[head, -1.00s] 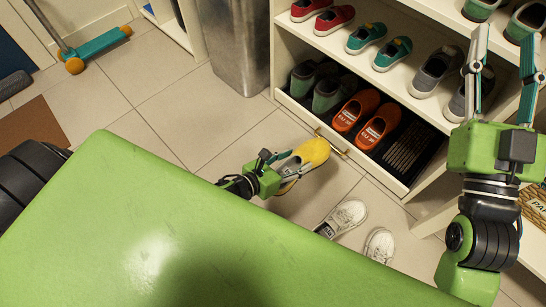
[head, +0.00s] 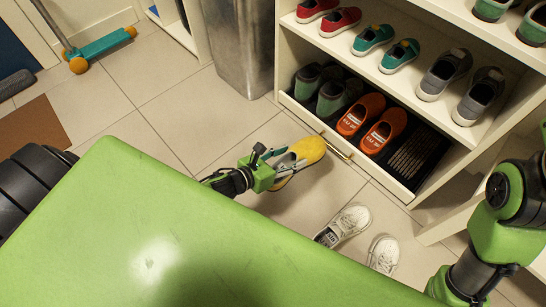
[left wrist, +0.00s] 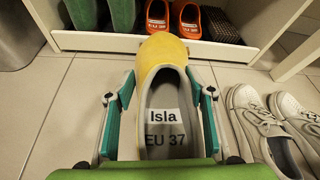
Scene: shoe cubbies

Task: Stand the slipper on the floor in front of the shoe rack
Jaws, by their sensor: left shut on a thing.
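The yellow slipper (head: 311,149) is in front of the shoe rack (head: 405,188), toe toward the rack, sole down and roughly level. It is at or just above the floor; I cannot tell whether it touches. My left gripper (head: 284,163) is shut on it from the heel side. In the left wrist view the fingers (left wrist: 160,88) lie along both sides of the slipper (left wrist: 161,50), whose insole reads "Isla EU 37". The heel is partly hidden by the gripper. My right arm shows at the right edge of the head view, but its gripper is not visible.
White sneakers (head: 352,220) stand on the floor to the right of the slipper. The rack's open bottom drawer holds orange shoes (head: 382,131) and green shoes (head: 335,95). A metal bin (head: 240,45) stands left of the rack. Floor left of the slipper is clear.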

